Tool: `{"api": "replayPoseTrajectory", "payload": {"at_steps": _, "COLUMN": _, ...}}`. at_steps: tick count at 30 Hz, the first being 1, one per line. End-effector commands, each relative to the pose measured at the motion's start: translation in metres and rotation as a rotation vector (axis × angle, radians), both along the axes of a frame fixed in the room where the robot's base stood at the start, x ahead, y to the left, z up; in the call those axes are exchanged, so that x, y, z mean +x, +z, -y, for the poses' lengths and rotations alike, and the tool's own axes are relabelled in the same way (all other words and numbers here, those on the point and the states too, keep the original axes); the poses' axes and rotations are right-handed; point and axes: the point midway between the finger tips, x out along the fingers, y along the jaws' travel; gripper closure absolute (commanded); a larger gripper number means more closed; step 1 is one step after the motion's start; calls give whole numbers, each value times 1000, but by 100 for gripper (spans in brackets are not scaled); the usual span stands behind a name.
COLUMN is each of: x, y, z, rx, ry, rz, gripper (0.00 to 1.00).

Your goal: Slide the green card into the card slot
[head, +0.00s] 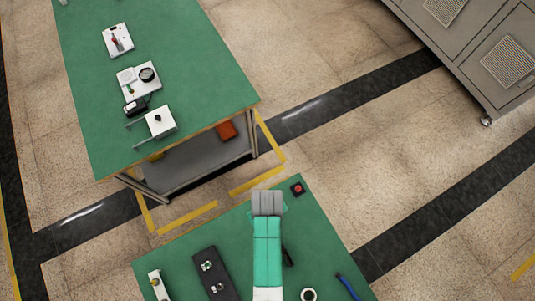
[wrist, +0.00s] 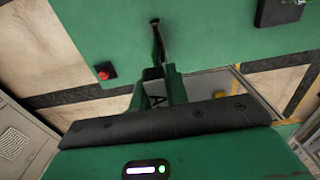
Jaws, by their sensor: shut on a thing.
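In the head view my gripper (head: 267,203) is over the far edge of the near green table, and the card cannot be made out there. I cannot pick out the card slot with certainty in either view.
A black item (wrist: 157,40) lies near my gripper. The far table (head: 190,50) holds several white fixtures.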

Motion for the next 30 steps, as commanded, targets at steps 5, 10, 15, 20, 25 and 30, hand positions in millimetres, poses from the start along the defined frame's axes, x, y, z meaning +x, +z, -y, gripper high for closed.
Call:
{"api": "replayPoseTrajectory", "payload": {"at_steps": 5, "x": -1, "y": -3, "z": 0, "rx": 0, "ry": 0, "rz": -1, "gripper": 100}}
{"api": "replayPoseTrajectory", "payload": {"at_steps": 10, "x": 0, "y": -21, "z": 0, "rx": 0, "ry": 0, "rz": 0, "gripper": 100}}
{"api": "replayPoseTrajectory", "payload": {"at_steps": 15, "x": 0, "y": -42, "z": 0, "rx": 0, "ry": 0, "rz": 0, "gripper": 100}}
{"api": "replayPoseTrajectory", "payload": {"at_steps": 20, "x": 0, "y": -56, "z": 0, "rx": 0, "ry": 0, "rz": 0, "gripper": 100}}
{"api": "replayPoseTrajectory", "payload": {"at_steps": 25, "x": 0, "y": -58, "z": 0, "rx": 0, "ry": 0, "rz": 0, "gripper": 100}}
{"api": "replayPoseTrajectory", "payload": {"at_steps": 30, "x": 0, "y": -58, "z": 0, "rx": 0, "ry": 0, "rz": 0, "gripper": 100}}
